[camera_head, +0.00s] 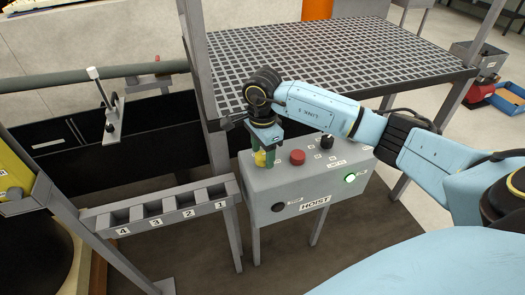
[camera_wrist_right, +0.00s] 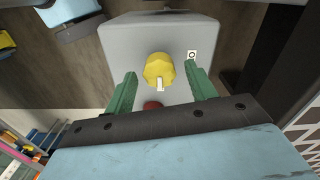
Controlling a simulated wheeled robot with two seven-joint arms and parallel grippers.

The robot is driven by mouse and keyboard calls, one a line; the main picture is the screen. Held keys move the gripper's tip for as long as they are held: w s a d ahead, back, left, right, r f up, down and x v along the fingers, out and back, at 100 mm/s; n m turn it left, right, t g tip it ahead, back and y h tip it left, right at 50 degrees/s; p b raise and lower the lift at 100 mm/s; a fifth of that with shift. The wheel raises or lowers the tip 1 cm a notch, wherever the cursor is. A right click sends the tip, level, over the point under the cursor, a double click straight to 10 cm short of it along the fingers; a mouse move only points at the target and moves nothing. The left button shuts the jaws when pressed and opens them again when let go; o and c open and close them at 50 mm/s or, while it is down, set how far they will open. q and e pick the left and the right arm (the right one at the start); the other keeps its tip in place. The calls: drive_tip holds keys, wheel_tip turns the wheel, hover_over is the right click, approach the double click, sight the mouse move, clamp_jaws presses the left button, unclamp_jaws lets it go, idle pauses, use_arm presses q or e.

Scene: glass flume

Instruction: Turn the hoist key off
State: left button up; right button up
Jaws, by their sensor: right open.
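The grey hoist control box (camera_head: 300,193), labelled HOIST, stands on legs in front of the grated platform. A yellow key knob (camera_head: 260,159) sits on the left of its top face. In the right wrist view the yellow knob (camera_wrist_right: 159,68) is round with a pale pointer mark toward the gripper's base. My right gripper (camera_head: 268,158) is over it, pointing down. Its green fingers (camera_wrist_right: 160,78) are open, one on each side of the knob, with visible gaps. A small label with a ring mark (camera_wrist_right: 191,54) is near the right fingertip. My left gripper is not visible.
A red button (camera_head: 297,157) is close beside the knob, with a black selector (camera_head: 327,141) farther right. A lit green button (camera_head: 350,178) and a black round control (camera_head: 278,207) are on the front. The numbered rack (camera_head: 165,211) stands left; the grated platform (camera_head: 330,60) is behind.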

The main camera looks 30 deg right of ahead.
drive_tip(key=shift+c, duration=0.4)
drive_tip(key=c, duration=0.9)
